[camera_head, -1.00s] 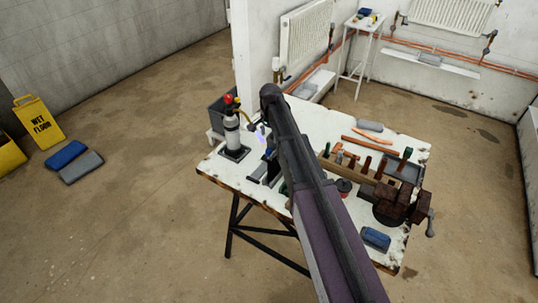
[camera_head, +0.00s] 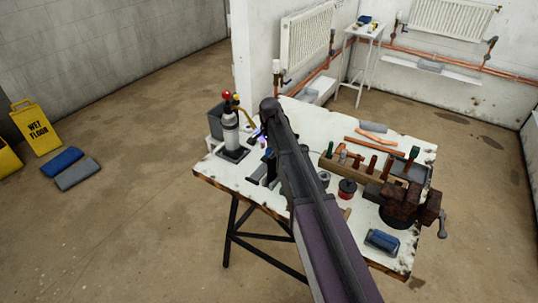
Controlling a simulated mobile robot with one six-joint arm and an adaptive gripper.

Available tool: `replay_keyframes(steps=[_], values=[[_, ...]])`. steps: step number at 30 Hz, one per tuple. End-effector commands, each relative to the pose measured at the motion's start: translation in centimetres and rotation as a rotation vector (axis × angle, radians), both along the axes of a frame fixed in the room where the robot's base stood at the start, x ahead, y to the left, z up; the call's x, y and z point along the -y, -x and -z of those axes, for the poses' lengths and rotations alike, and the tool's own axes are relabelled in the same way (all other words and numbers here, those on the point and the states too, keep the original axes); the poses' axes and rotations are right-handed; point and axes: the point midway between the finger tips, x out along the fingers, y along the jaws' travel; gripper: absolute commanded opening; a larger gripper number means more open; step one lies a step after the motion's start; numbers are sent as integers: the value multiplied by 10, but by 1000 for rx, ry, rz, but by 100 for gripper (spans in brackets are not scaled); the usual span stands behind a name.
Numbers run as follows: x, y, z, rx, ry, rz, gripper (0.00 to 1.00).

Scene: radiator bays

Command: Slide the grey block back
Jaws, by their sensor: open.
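A flat grey block (camera_head: 373,127) lies near the back edge of the white-topped workbench (camera_head: 222,177). A second grey block (camera_head: 78,174) lies on the floor at the left, beside a blue block (camera_head: 62,160). A third grey block (camera_head: 430,67) sits on the white wall ledge at the back right. I cannot tell from the view which grey block the task means. My arm reaches up over the middle of the bench. My gripper is hidden behind the arm, and nothing held can be seen.
A gas cylinder (camera_head: 230,132) stands at the bench's left end, close to a small blue-violet glow. A wooden tool rack (camera_head: 350,172), a rusty vise (camera_head: 408,203) and a blue item (camera_head: 382,241) occupy the right side. A wet-floor sign (camera_head: 36,128) stands left; open floor lies between.

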Motion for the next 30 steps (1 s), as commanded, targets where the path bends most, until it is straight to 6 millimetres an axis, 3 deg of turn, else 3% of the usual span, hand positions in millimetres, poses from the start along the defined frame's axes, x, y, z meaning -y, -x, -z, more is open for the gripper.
replay_keyframes(steps=[17, 24, 25, 30], values=[[0, 0, 8, 0, 0, 0, 76], [0, 0, 8, 0, 0, 0, 5], [0, 0, 8, 0, 0, 0, 0], [1, -3, 8, 0, 0, 0, 0]])
